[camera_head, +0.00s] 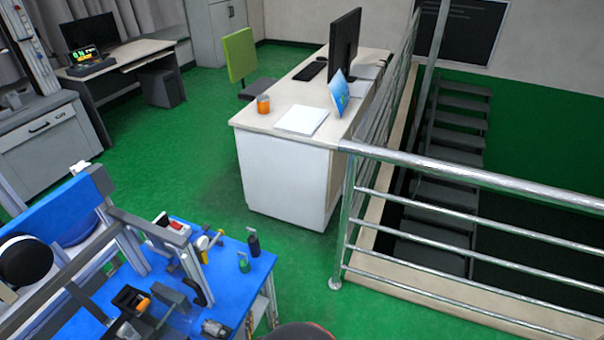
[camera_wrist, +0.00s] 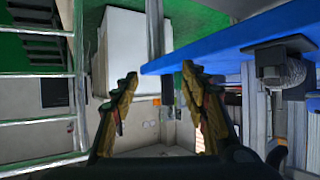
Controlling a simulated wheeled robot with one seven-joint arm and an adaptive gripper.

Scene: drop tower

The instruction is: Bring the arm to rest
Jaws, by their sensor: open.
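My gripper (camera_wrist: 160,73) shows in the wrist view with its two jagged, yellowish-brown fingers spread apart. It is open, and I see nothing held between the fingers. Behind the fingers lie the blue bench top's edge and the room, seen at an odd angle. I cannot see my gripper in the head view. A dark rounded shape at the bottom edge of the head view may be part of my arm, but I cannot tell.
A blue workbench (camera_head: 232,283) with tools and fixtures stands at lower left; its blue top (camera_wrist: 215,48) also crosses the wrist view. A white desk (camera_head: 285,178) stands ahead. A metal railing (camera_head: 470,178) guards a stairwell at right. Green floor (camera_head: 190,150) is clear between bench and desk.

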